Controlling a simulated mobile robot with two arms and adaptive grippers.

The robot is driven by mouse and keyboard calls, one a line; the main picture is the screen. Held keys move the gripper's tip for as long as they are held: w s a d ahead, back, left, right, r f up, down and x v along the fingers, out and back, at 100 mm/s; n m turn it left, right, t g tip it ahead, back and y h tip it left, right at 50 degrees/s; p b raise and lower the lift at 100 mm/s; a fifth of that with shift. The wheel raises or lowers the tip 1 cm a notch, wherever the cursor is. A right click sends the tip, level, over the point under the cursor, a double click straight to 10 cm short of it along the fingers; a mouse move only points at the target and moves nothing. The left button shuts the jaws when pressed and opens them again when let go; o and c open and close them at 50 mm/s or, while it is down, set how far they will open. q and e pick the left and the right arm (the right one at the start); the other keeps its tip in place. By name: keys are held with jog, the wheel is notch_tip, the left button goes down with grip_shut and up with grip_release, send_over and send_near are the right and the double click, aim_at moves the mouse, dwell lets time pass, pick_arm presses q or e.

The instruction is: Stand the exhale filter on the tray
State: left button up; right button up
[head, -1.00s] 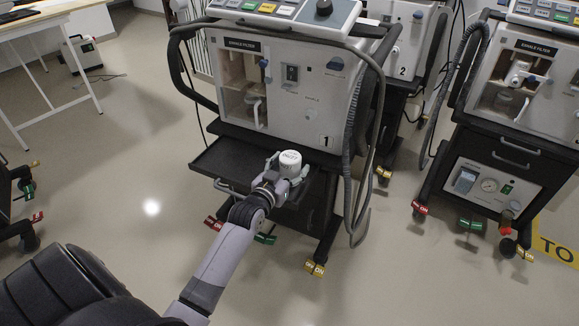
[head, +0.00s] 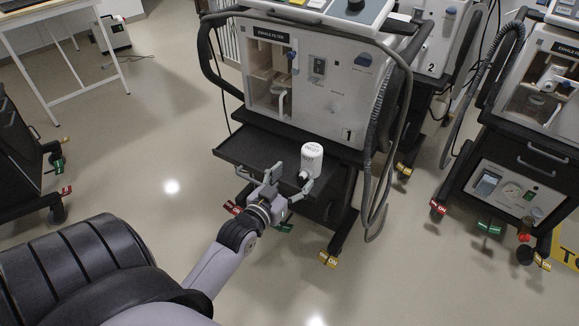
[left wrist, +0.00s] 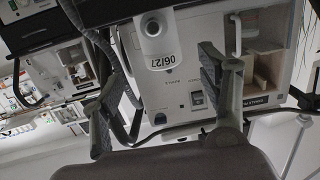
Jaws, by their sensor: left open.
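The exhale filter (head: 312,158), a white cylinder with a lettered cap and a short side port, stands upright on the right part of the black tray (head: 248,148) of ventilator 1. My left gripper (head: 289,181) is open and empty, just in front of the filter at the tray's front edge, and looks clear of it. In the left wrist view the filter (left wrist: 155,40) appears upside down with a "06/27" label, beyond the spread fingers (left wrist: 160,78). My right gripper is in neither view.
Ventilator 1 (head: 340,104) rises behind the tray, its filter compartment (head: 270,80) open to view. A grey hose (head: 377,150) hangs at its right side. The left part of the tray is bare. Another ventilator (head: 538,120) stands at the right.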

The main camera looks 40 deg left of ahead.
pick_arm(q)
jog(key=s+d+f+m+g+h, duration=0.1)
jog(key=s+d+f+g, duration=0.5)
jog(key=s+f, duration=0.4)
jog(key=s+d+f+m+g+h, duration=0.1)
jog(key=s+d+f+m+g, duration=0.1)
jog(key=s+d+f+g, duration=0.5)
jog(key=s+d+f, duration=0.2)
jog(key=s+f, duration=0.2)
jog(key=f, duration=0.1)
jog(key=shift+s+d+f+g+h, duration=0.15)
jog(key=shift+s+f+g+h, duration=0.1)
jog(key=shift+f+g+h, duration=0.1)
